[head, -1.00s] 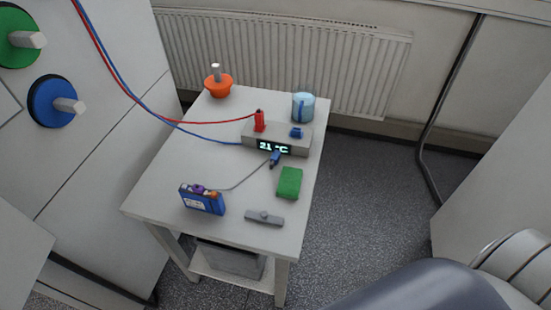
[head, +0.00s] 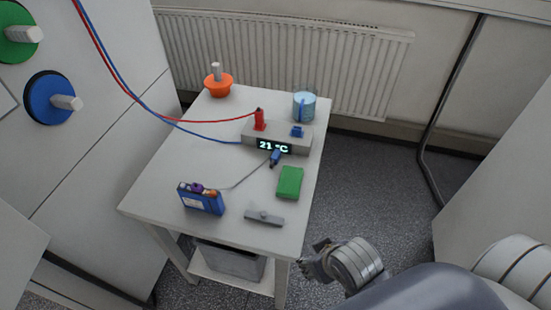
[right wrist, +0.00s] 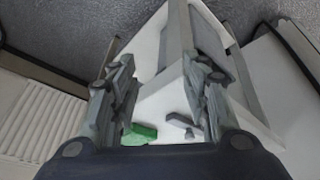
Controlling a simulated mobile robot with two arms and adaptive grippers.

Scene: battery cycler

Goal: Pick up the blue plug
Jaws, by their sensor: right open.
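A small blue plug-like piece (head: 297,131) sits on top of the grey display box (head: 306,141), at its right. Another blue connector (head: 275,157) is at the box's front, on a thin grey cable that runs to the blue battery pack (head: 201,199). I cannot tell which is the blue plug. A red plug (head: 259,121) stands upright on the box. My right gripper (head: 312,259) is at the table's front right, off its edge and apart from both. It is open and empty in the right wrist view (right wrist: 157,75). My left gripper is not in view.
A green block (head: 290,182) and a grey piece (head: 264,218) lie on the white table (head: 160,185); the green block also shows in the right wrist view (right wrist: 139,133). A blue-filled beaker (head: 304,106) and an orange bowl (head: 218,86) stand at the back. Red and blue cables cross from the left.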

